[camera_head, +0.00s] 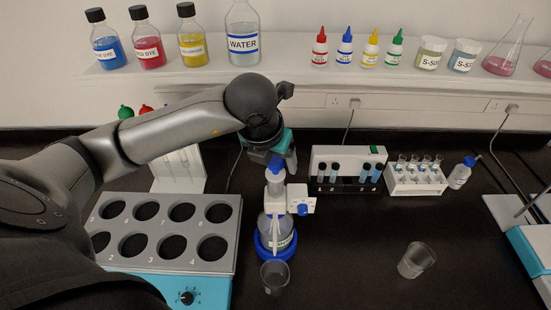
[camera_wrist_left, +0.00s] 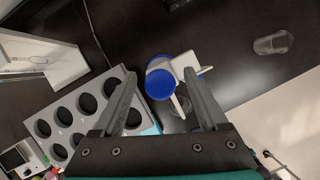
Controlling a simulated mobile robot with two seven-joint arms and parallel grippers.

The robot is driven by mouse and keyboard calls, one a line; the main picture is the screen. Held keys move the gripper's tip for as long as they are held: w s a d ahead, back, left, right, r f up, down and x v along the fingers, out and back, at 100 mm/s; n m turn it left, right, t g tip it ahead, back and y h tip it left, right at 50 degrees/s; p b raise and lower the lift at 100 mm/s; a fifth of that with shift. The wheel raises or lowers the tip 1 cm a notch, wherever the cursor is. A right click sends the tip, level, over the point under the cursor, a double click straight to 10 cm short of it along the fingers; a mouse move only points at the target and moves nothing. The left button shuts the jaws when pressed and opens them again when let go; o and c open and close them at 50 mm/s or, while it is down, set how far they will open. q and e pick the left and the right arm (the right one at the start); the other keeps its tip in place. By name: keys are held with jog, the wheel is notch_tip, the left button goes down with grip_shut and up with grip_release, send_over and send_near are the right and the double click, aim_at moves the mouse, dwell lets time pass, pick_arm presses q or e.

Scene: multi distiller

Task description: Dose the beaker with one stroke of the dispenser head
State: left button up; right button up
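The bottle-top dispenser (camera_head: 275,190) has a blue and white head and stands on a clear bottle with a blue base ring (camera_head: 263,250). A clear beaker (camera_head: 275,277) stands at its front, on the nozzle side. In the left wrist view the beaker (camera_wrist_left: 178,108) is partly hidden by a finger and the nozzle. My left gripper (camera_head: 280,150) points down just above the dispenser head. In the left wrist view its fingers (camera_wrist_left: 159,75) are apart, with the blue head (camera_wrist_left: 159,84) showing between them. I cannot tell whether they touch it. My right gripper is not in view.
A grey block with numbered round wells (camera_head: 165,205) stands close left of the dispenser. A second clear glass vessel (camera_head: 416,260) stands to the right. Vial racks (camera_head: 415,180) and a small bottle (camera_head: 461,173) are behind. The black bench between is clear.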

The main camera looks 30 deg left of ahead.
pick_arm(q)
grip_shut()
dwell(0.4)
